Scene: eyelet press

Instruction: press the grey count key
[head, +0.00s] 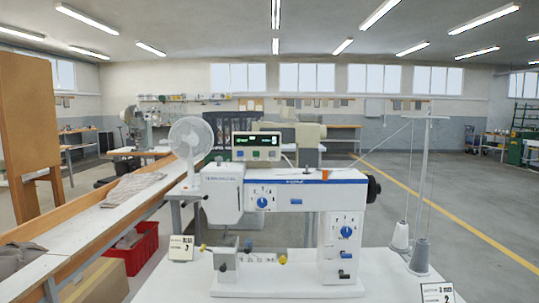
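A small counter box (257,147) stands on top of the white eyelet press (290,190), near the middle of the picture. It has a dark display (252,140) with lit green characters and a pale strip with small keys under it. The keys are too small for me to tell surely which one is the grey count key. Neither of my grippers is in view.
The press stands on a white table (180,283). Two thread cones (400,237) and a thin thread stand are at its right. A white fan (191,140) is behind left. Numbered cards (181,247) stand on the table. A red crate (135,247) is at left.

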